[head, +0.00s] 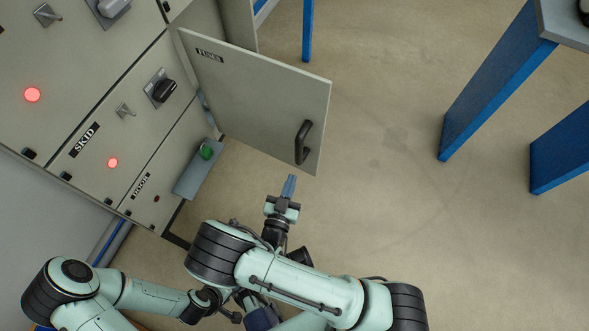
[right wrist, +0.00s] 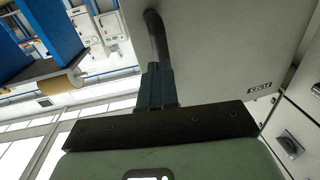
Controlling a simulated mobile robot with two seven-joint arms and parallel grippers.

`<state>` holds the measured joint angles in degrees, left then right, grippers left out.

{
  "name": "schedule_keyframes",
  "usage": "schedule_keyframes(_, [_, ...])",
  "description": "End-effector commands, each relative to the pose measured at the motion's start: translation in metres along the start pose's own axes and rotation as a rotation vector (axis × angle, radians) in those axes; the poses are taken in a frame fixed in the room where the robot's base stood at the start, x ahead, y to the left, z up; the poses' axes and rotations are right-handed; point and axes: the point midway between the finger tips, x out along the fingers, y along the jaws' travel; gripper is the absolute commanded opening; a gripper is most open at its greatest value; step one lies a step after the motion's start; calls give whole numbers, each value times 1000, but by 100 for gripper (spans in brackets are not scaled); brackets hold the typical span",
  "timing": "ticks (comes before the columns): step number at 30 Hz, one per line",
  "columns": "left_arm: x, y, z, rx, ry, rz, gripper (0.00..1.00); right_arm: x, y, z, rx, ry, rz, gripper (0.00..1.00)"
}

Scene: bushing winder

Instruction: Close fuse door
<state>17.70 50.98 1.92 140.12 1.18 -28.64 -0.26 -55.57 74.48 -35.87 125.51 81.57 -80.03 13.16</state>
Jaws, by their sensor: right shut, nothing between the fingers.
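The fuse door (head: 255,95) is a grey panel labelled "FUSES" that stands swung open from the cabinet. Its black bar handle (head: 302,142) is near the free edge. My right gripper (head: 289,186) is shut and empty, just below the handle in the head view. In the right wrist view the shut fingers (right wrist: 157,85) point toward the handle (right wrist: 156,38), which overlaps their tips, and the door (right wrist: 220,50) fills the upper right. I cannot tell whether they touch. My left arm enters at the lower left; its fingers cannot be made out.
The grey cabinet (head: 60,80) at the left carries switches, red lamps and a "SKID" label. A small box with a green button (head: 206,152) juts out under the door's hinge side. Blue table legs (head: 490,85) stand at the right. The floor (head: 390,120) between is clear.

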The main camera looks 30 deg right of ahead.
Motion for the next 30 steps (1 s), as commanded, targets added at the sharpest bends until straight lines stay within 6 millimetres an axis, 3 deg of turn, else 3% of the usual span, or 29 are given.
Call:
schedule_keyframes(3, [4,-1,-4,-1,12,-1,43,22,0,1,0,0,2,0])
schedule_keyframes(9, [6,-2,-9,-2,25,-2,43,42,0,1,0,-1,0,0])
schedule_keyframes(24, [6,-2,-10,-2,27,-2,43,48,1,0,-1,-1,-3,0])
schedule_keyframes(30, [5,-2,-8,-2,23,-1,43,62,8,0,-5,0,-36,0])
